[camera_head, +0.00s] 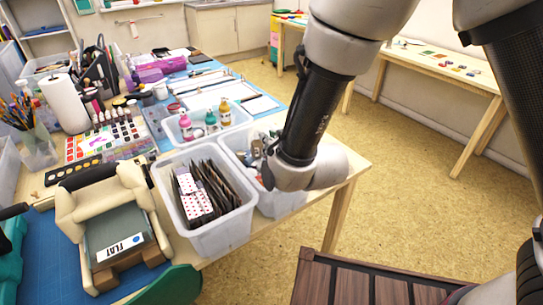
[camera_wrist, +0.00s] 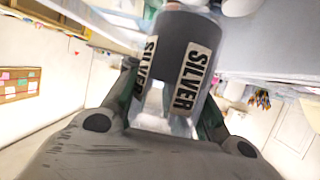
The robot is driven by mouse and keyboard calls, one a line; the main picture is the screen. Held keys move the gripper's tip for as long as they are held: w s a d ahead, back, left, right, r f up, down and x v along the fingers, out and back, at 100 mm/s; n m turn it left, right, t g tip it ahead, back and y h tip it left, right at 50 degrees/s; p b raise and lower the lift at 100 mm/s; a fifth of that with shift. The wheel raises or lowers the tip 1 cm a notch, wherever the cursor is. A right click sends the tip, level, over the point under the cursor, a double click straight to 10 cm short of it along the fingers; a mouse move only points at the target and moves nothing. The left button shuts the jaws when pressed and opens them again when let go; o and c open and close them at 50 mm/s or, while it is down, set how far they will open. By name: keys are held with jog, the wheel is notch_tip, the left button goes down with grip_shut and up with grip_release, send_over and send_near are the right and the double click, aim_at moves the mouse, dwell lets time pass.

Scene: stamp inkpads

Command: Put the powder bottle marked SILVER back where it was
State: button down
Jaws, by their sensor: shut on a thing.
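In the wrist view, the grey bottle (camera_wrist: 173,33) carries a white label reading SILVER in black letters. The bottle sits between the two fingers of my gripper (camera_wrist: 168,95), which is shut on it. Part of a second label reading SILVER shows on its left side. In the head view, my arm hangs over the right end of the table. My gripper and the bottle are hidden there behind the arm. A white tray (camera_head: 184,140) with pink, teal and orange-yellow bottles stands on the table left of my arm.
A white bin (camera_head: 222,241) of brown cards stands at the table's front, beside another bin (camera_head: 283,206) partly behind my arm. A beige device (camera_head: 83,205) marked FLAT sits on a blue mat. Paints and tools crowd the back left. The floor (camera_head: 400,190) at the right is clear.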

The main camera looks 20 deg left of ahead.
jog(key=shift+f, duration=1.95)
jog(key=shift+f, duration=0.15)
jog(key=c, duration=1.2)
grip_release()
jog(key=shift+f, duration=0.1)
jog(key=shift+c, duration=0.2)
jog(key=v, duration=0.8)
jog(key=shift+s+f, duration=0.1)
jog(key=shift+f, duration=0.1)
